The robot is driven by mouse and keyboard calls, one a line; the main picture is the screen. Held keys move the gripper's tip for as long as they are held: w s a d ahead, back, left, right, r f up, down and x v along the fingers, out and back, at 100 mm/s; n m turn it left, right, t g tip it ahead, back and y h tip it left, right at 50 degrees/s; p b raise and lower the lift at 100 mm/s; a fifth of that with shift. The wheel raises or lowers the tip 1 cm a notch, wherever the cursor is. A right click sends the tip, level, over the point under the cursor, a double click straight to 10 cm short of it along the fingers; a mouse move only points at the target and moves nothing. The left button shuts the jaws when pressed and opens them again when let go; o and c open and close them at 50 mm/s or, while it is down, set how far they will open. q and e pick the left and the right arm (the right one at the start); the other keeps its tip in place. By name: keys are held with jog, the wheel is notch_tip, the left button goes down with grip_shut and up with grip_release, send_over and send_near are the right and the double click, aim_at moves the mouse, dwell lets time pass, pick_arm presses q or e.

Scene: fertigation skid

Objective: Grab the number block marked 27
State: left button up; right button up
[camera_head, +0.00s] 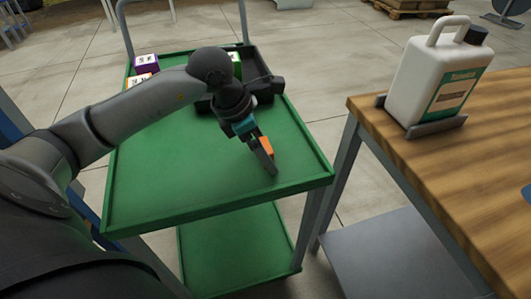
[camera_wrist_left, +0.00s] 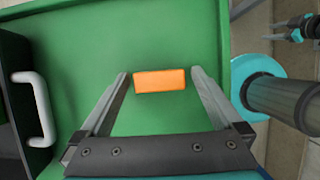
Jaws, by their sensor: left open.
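An orange block (camera_head: 267,145) sits by my left gripper (camera_head: 268,160) over the right part of the green cart top. In the left wrist view the orange block (camera_wrist_left: 160,81) lies between the two spread fingers of the left gripper (camera_wrist_left: 160,73), with a gap on each side. Its visible face is plain orange, with no readable number. A purple-edged block (camera_head: 146,62) and an orange-edged block (camera_head: 138,80) at the cart's back left carry dark marks too small to read. A green block (camera_head: 236,62) is partly hidden behind my left arm.
The green cart (camera_head: 180,190) has a raised rim and a lower shelf. A dark tray (camera_head: 265,88) stands at its back right; a dark container with a white handle (camera_wrist_left: 38,108) shows in the wrist view. A wooden table (camera_head: 440,170) holding a white jug (camera_head: 432,80) stands right.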

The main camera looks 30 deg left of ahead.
pick_arm(q)
jog(key=c, duration=1.4)
